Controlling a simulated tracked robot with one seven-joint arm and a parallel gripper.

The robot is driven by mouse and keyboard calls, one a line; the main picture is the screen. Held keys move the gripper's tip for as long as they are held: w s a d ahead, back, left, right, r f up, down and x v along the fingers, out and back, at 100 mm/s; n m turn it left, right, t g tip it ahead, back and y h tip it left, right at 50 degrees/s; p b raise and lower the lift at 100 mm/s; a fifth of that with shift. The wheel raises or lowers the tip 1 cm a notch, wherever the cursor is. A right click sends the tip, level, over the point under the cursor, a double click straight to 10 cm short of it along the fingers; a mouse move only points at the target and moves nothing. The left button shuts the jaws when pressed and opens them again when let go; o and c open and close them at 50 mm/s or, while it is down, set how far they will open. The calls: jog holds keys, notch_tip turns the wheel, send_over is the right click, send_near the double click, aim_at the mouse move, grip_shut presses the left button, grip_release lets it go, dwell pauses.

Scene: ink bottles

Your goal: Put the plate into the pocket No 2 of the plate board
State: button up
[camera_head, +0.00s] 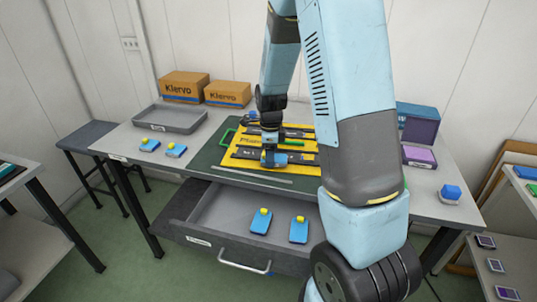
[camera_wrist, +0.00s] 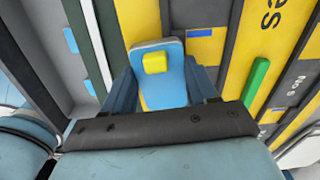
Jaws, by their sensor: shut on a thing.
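My gripper (camera_head: 271,156) is shut on a blue plate (camera_wrist: 160,82) with a yellow knob (camera_wrist: 154,62). In the head view the plate (camera_head: 275,160) is at the front part of the yellow plate board (camera_head: 238,160), over or on its front dark strip (camera_head: 300,158). I cannot tell whether it touches the board. The wrist view shows the board's yellow surface (camera_wrist: 205,48) and dark strips around the plate. The lettering there is turned and partly cut off, so I cannot tell which pocket lies under the plate.
An open drawer (camera_head: 205,215) below the table front holds two blue plates (camera_head: 261,222). Two more (camera_head: 149,145) lie at the table's left. A grey tray (camera_head: 170,119) and cardboard boxes (camera_head: 184,84) stand behind.

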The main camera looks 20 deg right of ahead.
jog(key=shift+s, duration=0.25)
jog(key=o, duration=1.2)
jog(key=shift+c, duration=0.2)
notch_tip(320, 180, up, 14)
jog(key=shift+f, duration=0.15)
